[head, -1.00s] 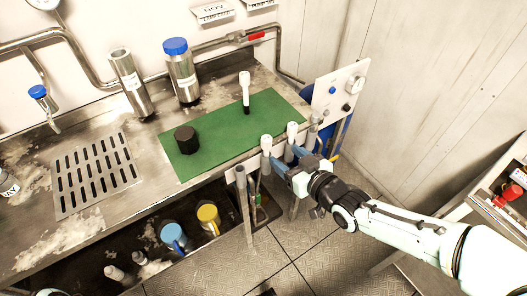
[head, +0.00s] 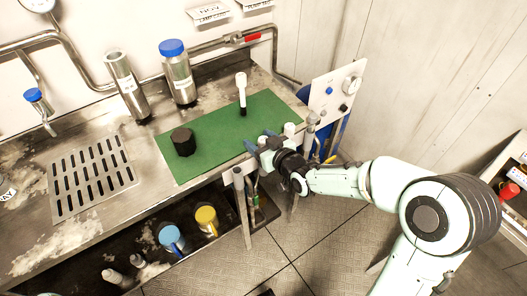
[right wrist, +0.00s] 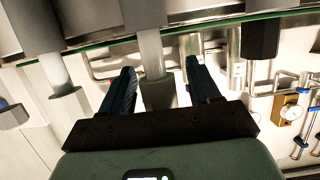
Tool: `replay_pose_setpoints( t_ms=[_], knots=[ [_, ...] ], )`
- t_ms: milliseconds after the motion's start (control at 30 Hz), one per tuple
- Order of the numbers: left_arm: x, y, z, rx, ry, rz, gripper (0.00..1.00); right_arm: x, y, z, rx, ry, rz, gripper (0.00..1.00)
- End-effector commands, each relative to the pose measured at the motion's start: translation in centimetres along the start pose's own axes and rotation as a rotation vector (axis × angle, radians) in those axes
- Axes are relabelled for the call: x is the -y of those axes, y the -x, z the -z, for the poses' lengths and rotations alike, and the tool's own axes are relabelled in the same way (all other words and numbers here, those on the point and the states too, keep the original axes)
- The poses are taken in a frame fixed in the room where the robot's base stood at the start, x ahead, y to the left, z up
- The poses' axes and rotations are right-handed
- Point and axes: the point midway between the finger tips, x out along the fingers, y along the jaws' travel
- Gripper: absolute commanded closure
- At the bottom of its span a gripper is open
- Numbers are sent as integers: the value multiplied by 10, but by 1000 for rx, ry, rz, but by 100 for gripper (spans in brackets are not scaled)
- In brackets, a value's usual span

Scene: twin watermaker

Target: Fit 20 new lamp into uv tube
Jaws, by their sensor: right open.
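A white-topped lamp (head: 241,92) with a dark lower end stands on the green mat (head: 215,150). White-headed lamps hang at the bench's front edge; one (head: 289,129) shows right of my right gripper (head: 259,139). That gripper is open at the edge, its blue fingers apart. In the right wrist view, a pale shaft with a grey end (right wrist: 157,91) shows between the fingers (right wrist: 160,85); I cannot tell whether they touch it. An open steel tube (head: 127,85) stands at the back, left of a blue-capped steel one (head: 179,72). Lamp labels are unreadable. My left gripper is out of view.
A black cap (head: 184,141) sits on the mat. A drain grate (head: 92,177) is at the left. A panel with a gauge (head: 335,90) stands at the bench's right end. Blue and yellow containers (head: 206,219) are on the shelf below. The floor in front is clear.

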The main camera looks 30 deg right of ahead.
Motion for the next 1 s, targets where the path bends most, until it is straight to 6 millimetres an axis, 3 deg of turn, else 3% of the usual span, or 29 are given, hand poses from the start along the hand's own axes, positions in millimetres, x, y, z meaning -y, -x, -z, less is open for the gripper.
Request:
replay_pose_setpoints(
  t_ms=[233,400,767,1000],
  knots=[
    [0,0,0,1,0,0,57,0,-2,0,-1,0,0,38],
    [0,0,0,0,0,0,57,0,-2,0,-1,0,0,94],
    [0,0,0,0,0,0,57,0,-1,3,-2,0,0,94],
    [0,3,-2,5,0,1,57,0,6,26,-6,0,0,94]
  ],
)
